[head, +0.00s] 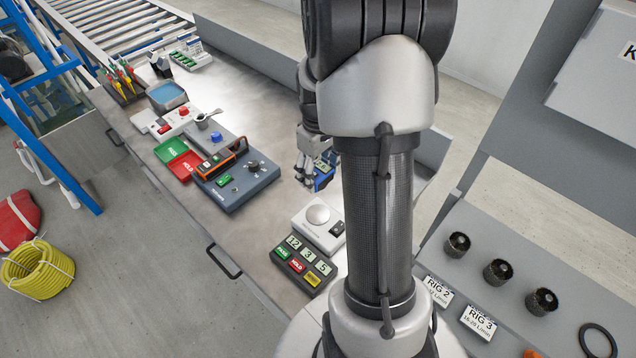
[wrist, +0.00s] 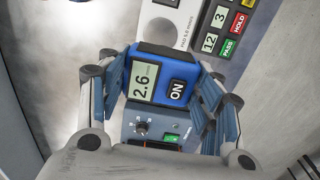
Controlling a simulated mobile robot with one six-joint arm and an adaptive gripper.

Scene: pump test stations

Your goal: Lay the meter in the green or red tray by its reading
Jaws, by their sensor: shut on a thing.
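The blue meter (wrist: 155,75) is between the fingers of my gripper (wrist: 163,88) in the wrist view. In the head view my gripper (head: 312,165) is shut on the meter (head: 323,181), right of the grey-blue test station (head: 242,200) and partly hidden by my arm. The green tray (head: 170,150), marked PASS, and the red tray (head: 186,165), marked HOLD, lie side by side left of the station. Both look empty.
A blue tub (head: 167,96) stands farther back. The bench between station and scale is clear.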

